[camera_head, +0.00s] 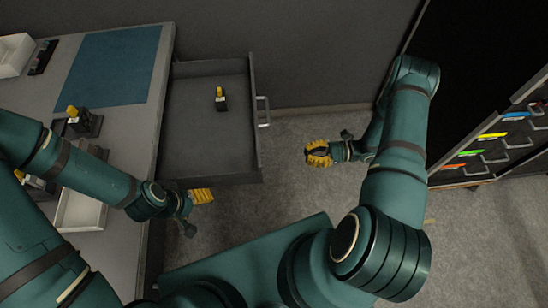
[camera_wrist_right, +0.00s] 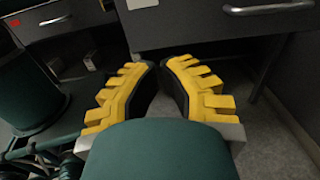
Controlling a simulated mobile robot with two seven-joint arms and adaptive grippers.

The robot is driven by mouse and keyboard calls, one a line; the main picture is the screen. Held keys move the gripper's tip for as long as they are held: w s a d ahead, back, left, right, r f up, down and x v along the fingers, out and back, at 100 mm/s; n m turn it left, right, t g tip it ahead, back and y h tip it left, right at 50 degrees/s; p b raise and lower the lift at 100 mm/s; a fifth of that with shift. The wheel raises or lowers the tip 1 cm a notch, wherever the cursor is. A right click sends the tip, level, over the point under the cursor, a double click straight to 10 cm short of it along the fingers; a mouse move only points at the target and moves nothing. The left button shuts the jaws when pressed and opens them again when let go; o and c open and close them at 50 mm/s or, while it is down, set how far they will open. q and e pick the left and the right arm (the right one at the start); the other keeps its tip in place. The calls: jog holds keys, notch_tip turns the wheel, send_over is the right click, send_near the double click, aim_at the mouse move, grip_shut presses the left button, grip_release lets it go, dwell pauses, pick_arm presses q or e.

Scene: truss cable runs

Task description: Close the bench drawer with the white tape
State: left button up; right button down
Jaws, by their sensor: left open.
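The bench drawer (camera_head: 205,145) stands pulled out from the right side of the bench in the head view. Its bar handle (camera_head: 263,111) is on its right face. In the right wrist view a dark drawer front (camera_wrist_right: 200,30) carries white tape (camera_wrist_right: 140,3) left of a handle. My right gripper (camera_head: 306,154) is right of the drawer, apart from it, pointing at its front. Its yellow fingers (camera_wrist_right: 160,66) look close together and hold nothing visible. My left gripper (camera_head: 213,195) is open at the drawer's near side; whether it touches is unclear.
A black block with a yellow top (camera_head: 220,98) lies in the drawer. The bench (camera_head: 125,150) bears a blue mat (camera_head: 115,65) and trays. Another drawer front has red tape (camera_wrist_right: 14,22). A cabinet with colour-taped drawers (camera_head: 490,150) is at right. Grey floor is clear between.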

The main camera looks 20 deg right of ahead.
pick_arm(q)
jog(key=shift+w+f+b, duration=0.1)
jog(key=shift+f+b, duration=0.2)
pick_arm(e)
jog(key=x, duration=1.3)
jog(key=shift+a, duration=0.3)
